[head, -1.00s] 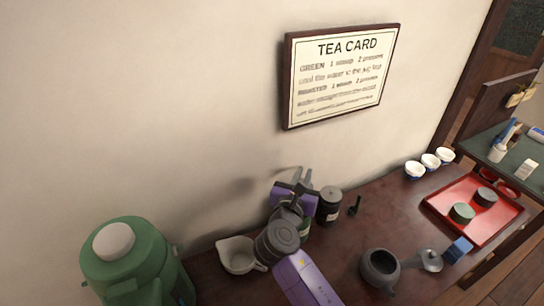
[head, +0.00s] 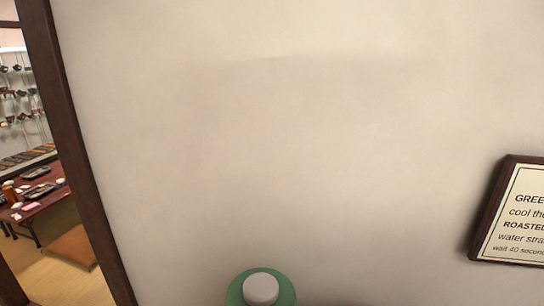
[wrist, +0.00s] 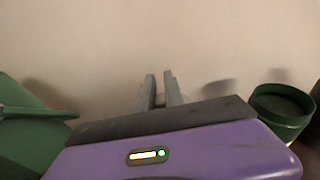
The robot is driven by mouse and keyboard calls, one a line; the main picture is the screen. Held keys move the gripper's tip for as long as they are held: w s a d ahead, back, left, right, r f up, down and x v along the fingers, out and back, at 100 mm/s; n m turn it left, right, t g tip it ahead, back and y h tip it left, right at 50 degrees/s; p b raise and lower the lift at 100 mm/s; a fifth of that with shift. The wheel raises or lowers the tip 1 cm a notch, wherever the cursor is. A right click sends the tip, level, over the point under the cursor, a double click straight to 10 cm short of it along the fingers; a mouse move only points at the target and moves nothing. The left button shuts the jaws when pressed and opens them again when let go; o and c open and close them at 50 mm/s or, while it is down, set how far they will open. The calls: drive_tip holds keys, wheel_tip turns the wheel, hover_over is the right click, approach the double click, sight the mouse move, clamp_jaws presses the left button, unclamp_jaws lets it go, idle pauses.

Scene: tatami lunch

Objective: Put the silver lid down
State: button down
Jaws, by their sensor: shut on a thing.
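My gripper (wrist: 160,78) shows in the wrist view, its two grey fingers close together with a narrow gap, in front of the pale wall. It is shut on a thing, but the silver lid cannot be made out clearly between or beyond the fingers. A green canister (wrist: 282,120) with a dark, open-looking top stands to the right of the gripper. The head view shows neither my gripper nor the lid.
A green flask (head: 236,296) with a pale round top is at the bottom of the head view. Green surfaces (wrist: 30,145) fill the wrist view's left side. A framed tea card (head: 515,215) hangs on the wall at right. A doorway opens at far left.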

drive_tip(key=s+a+f+n+y, duration=0.1)
drive_tip(key=a+f, duration=0.1)
drive_tip(key=s+a+f+n+y, duration=0.1)
drive_tip(key=s+a+f, duration=0.1)
drive_tip(key=s+a+f+y, duration=0.2)
drive_tip(key=shift+a+n, duration=0.4)
drive_tip(key=shift+a, duration=0.2)
drive_tip(key=shift+t, duration=0.3)
